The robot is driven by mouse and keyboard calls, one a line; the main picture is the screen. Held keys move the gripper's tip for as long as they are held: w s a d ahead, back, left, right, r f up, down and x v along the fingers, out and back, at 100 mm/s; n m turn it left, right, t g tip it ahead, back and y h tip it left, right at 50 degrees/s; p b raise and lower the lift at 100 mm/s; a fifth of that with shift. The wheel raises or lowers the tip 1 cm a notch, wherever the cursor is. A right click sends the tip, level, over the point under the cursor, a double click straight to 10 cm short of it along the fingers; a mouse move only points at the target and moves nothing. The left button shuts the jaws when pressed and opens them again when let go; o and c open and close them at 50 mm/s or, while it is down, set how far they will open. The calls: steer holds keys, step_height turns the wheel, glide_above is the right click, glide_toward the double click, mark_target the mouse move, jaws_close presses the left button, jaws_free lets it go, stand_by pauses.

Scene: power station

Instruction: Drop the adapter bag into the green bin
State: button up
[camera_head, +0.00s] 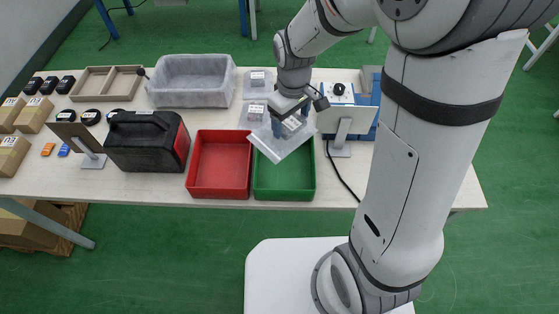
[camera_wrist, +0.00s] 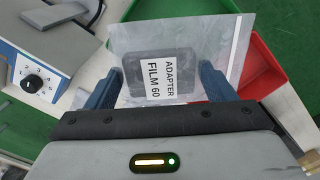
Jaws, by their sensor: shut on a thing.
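The adapter bag (camera_head: 284,142) is a clear bag with a white label; in the wrist view the bag (camera_wrist: 200,50) reads "ADAPTER FILM 60". My gripper (camera_head: 290,118) is shut on it, with a blue finger on each side of the bag in the wrist view (camera_wrist: 160,85). The green bin (camera_head: 284,192) is an open tray at the table's front edge. The bag is held over the back part of the green bin and hides some of it. The green bin also shows behind the bag in the wrist view (camera_wrist: 180,10).
A red bin (camera_head: 219,165) stands directly left of the green bin. A black case (camera_head: 146,142) is further left and a grey bin (camera_head: 193,81) behind. More bags (camera_head: 257,80) lie behind my gripper. A device with a dial (camera_wrist: 40,70) and a screen on a stand (camera_head: 343,122) are close on the right.

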steer(key=shift+a+f+b, duration=0.2)
steer(key=shift+f+b, duration=1.5)
steer(key=shift+f, duration=0.9)
steer(key=o, duration=1.1)
steer(key=shift+s, duration=0.1)
steer(key=shift+o, duration=0.2)
step_height(320, 180, up, 8)
steer(key=shift+f, duration=0.1)
steer(key=s+d+r+m+t, duration=0.1)
steer(key=s+d+r+m, duration=0.1)
steer(key=s+d+m, duration=0.2)
steer(key=s+d+r+m+t, duration=0.1)
steer(key=s+d+r+m, duration=0.2)
steer(key=s+d, duration=0.5)
steer(key=shift+s+r+m+t, duration=0.4)
steer(key=shift+s+m, duration=0.1)
steer(key=shift+m, duration=0.3)
